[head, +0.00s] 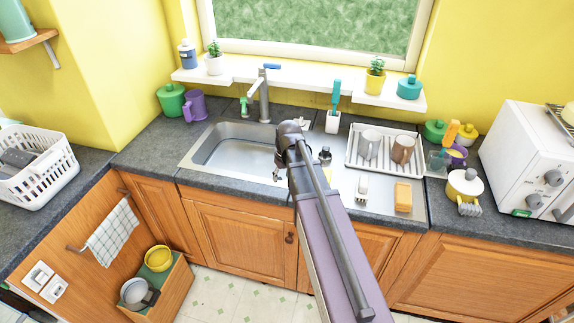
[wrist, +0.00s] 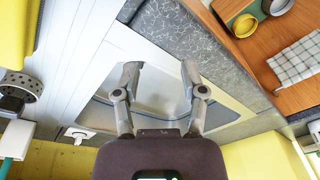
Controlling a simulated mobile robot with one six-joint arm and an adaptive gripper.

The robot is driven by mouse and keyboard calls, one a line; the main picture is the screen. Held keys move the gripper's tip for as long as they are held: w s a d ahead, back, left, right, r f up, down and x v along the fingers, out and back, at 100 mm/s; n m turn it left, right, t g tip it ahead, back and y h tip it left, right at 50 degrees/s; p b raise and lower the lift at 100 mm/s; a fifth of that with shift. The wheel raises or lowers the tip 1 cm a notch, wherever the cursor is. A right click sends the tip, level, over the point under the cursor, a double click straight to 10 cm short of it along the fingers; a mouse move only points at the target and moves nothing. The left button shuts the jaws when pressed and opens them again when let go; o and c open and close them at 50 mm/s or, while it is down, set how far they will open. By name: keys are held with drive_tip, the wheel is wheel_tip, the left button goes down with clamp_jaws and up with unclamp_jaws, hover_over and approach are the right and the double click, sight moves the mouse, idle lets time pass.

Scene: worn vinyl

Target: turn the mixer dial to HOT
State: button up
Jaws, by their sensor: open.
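A small white plate with a grey knob, which looks like the mixer dial (wrist: 77,133), shows at the lower left in the wrist view. It lies flat on the sink's back ledge; in the head view it is a small pale piece (head: 302,121) partly behind my arm. Its marks and pointer setting are too small to read. My gripper (wrist: 160,72) is open and empty, above the sink basin (wrist: 160,95), apart from the dial. In the head view my arm hides much of the gripper.
The tap (head: 263,95) stands behind the basin. A white cup with a teal brush (head: 332,121), a dark strainer (head: 325,155) and a dish rack (head: 352,158) with mugs are to the right. A sponge (head: 403,196) lies on the drainer. The basin's left part is clear.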

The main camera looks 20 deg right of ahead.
drive_tip(key=s+a+m, duration=0.1)
drive_tip(key=s+a, duration=0.2)
drive_tip(key=s, duration=0.4)
drive_tip(key=s+a+g+h, duration=0.1)
drive_tip(key=s+a, duration=0.2)
drive_tip(key=s, duration=0.4)
drive_tip(key=shift+a+m, duration=0.25)
drive_tip(key=shift+m, duration=0.15)
drive_tip(key=shift+f, duration=0.1)
